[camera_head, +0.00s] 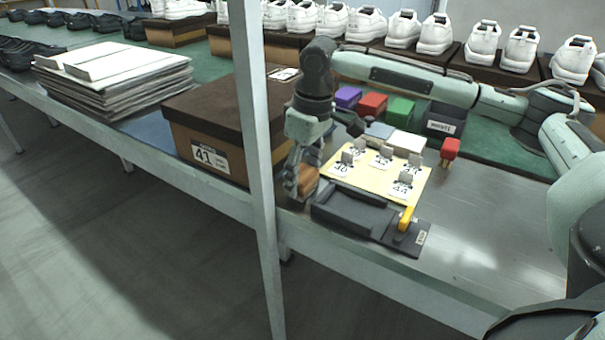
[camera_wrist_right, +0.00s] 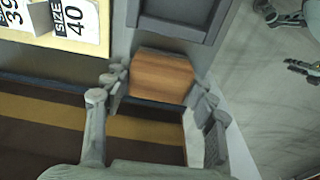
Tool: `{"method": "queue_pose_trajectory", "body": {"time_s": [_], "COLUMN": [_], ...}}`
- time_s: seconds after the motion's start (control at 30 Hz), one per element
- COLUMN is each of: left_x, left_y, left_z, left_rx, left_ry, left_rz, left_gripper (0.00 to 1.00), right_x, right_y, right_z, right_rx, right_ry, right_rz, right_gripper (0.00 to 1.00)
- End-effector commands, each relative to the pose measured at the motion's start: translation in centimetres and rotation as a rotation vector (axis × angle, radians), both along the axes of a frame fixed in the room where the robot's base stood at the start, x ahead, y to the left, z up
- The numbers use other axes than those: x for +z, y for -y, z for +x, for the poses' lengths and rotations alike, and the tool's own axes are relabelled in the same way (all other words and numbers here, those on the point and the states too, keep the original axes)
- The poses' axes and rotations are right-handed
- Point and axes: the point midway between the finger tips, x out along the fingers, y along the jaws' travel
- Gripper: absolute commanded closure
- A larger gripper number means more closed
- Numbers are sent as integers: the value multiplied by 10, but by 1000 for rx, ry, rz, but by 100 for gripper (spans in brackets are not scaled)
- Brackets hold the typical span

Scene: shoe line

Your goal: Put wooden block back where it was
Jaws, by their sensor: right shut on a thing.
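The wooden block (camera_wrist_right: 162,77) shows clearly in the right wrist view, between the fingers of my right gripper (camera_wrist_right: 160,88). In the head view the same gripper (camera_head: 303,188) points down, shut on the block (camera_head: 313,180), which is partly covered by the fingers. It is near the table's front edge, between the shoe box marked 41 (camera_head: 206,154) and the dark tray-like fixture (camera_head: 355,212). I cannot tell whether the block touches the table. My left gripper is outside the head view; a small gripper-like part (camera_wrist_right: 303,68) at the wrist view's right edge seems to be it.
A yellow board (camera_head: 375,178) with numbered size cards lies behind the fixture. Purple, red and green blocks (camera_head: 400,110) stand farther back, with a red piece (camera_head: 449,150) to the right. A metal post (camera_head: 258,150) crosses the head view. The table's right front is clear.

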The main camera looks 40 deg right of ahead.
Motion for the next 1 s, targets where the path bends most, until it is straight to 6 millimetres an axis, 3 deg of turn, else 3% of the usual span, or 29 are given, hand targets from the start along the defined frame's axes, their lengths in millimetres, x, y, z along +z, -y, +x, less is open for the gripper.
{"method": "queue_pose_trajectory", "body": {"time_s": [0.13, 0.17, 0.3, 0.7, 0.9, 1.0], "left_x": [-3, -6, -11, -8, -1, -22], "left_y": [-1, -1, -2, -1, 1, -2], "left_z": [-4, -5, -10, -8, -2, -15], "left_rx": [0, -1, 1, 0, -3, -8], "left_ry": [-6, -8, -22, -17, 4, -27], "left_rz": [2, 2, 3, 1, -4, 5], "left_gripper": [71, 71, 71, 71, 71, 71], "right_x": [-1, -1, -1, 2, 39, 62], "right_y": [0, 0, 0, 0, 1, 2], "right_z": [0, 0, 0, 0, -3, -6], "right_rx": [0, 0, 0, 0, 1, 1], "right_ry": [0, 0, 0, 2, 5, 4], "right_rz": [0, 0, 0, 1, 1, 1], "right_gripper": [67, 40, 23, 23, 23, 23]}}
